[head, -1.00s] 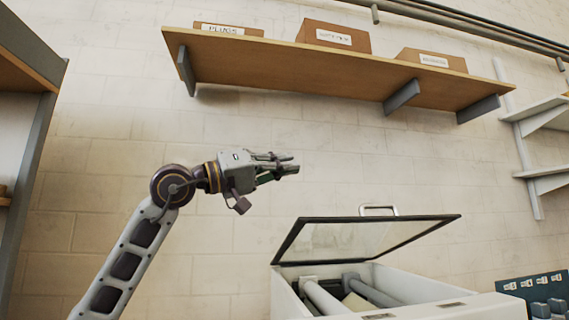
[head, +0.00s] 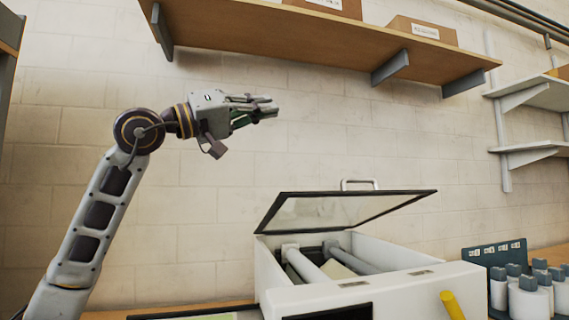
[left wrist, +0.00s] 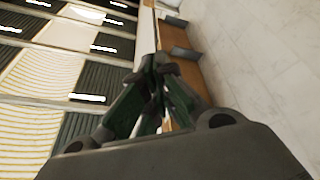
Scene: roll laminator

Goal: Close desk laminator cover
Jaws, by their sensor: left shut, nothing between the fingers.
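The desk laminator (head: 390,286) is a white box at the lower middle of the head view. Its cover (head: 330,209), a clear panel in a black frame, is tilted open above the rollers (head: 312,265). A silver handle (head: 359,181) shows at the cover's upper edge. My left gripper (head: 268,107) is up in the air, above and to the left of the cover, apart from it. It is shut and empty. Its closed fingers also show in the left wrist view (left wrist: 158,75). My right gripper is in neither view.
A wooden wall shelf (head: 300,40) with cardboard boxes (head: 421,30) hangs above my left gripper. White bottles (head: 528,298) and a blue labelled rack (head: 494,254) stand right of the laminator. A yellow lever (head: 452,305) sticks up at its front. Open air lies between gripper and cover.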

